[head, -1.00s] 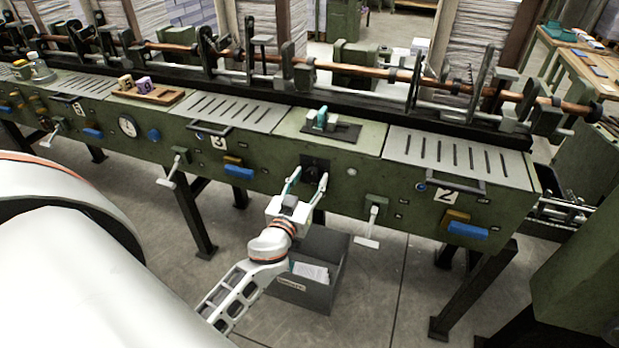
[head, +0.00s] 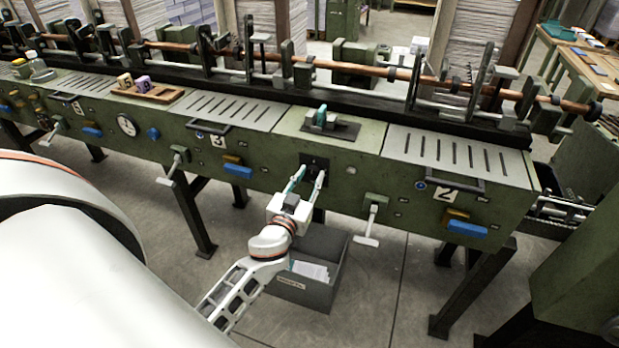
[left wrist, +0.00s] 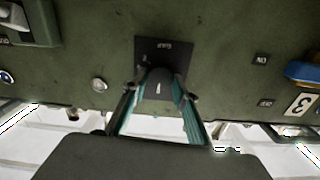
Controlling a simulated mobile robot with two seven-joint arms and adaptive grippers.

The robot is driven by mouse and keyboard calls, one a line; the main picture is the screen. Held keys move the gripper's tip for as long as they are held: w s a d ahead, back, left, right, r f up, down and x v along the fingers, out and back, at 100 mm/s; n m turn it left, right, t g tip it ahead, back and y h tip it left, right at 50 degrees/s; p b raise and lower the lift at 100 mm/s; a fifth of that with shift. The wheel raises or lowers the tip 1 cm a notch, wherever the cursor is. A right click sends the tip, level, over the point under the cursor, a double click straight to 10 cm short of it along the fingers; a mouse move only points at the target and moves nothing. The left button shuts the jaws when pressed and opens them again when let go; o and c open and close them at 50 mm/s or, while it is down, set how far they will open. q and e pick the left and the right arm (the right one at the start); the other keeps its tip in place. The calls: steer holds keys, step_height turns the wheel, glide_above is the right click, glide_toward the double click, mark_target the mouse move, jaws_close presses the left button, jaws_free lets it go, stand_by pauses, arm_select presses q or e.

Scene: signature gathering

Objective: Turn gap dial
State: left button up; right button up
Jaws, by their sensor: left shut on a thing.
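The gap dial (head: 313,168) is a dark knob on a black square plate on the green machine front, below the small clamp unit. In the left wrist view the dial (left wrist: 161,84) shows a pale pointer mark, and its plate carries a small label above it. My left gripper (head: 307,178) reaches up to the plate, with its teal-lined fingers on both sides of the dial. In the left wrist view the gripper (left wrist: 163,95) is shut on the dial, a finger at each side. My right gripper is not in view.
A grey bin (head: 312,285) with papers stands on the floor below. Crank handles (head: 370,222) stick out from the front on both sides. A dark leg stands just behind my gripper.

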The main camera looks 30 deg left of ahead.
arm_select(q)
steer(key=m, duration=0.5)
steer(key=shift+d+m, duration=0.1)
steer(key=shift+m, duration=0.3)
steer(key=m, duration=0.4)
steer(key=shift+m, duration=0.3)
steer(key=m, duration=0.2)
steer(key=shift+d+m, duration=0.1)
steer(key=shift+m, duration=0.3)
steer(key=m, duration=0.6)
steer(key=shift+f, duration=0.2)
steer(key=m+p, duration=0.1)
steer(key=m, duration=0.2)
steer(key=shift+m, duration=0.3)
steer(key=shift+f+m, duration=0.1)
steer(key=shift+m, duration=1.1)
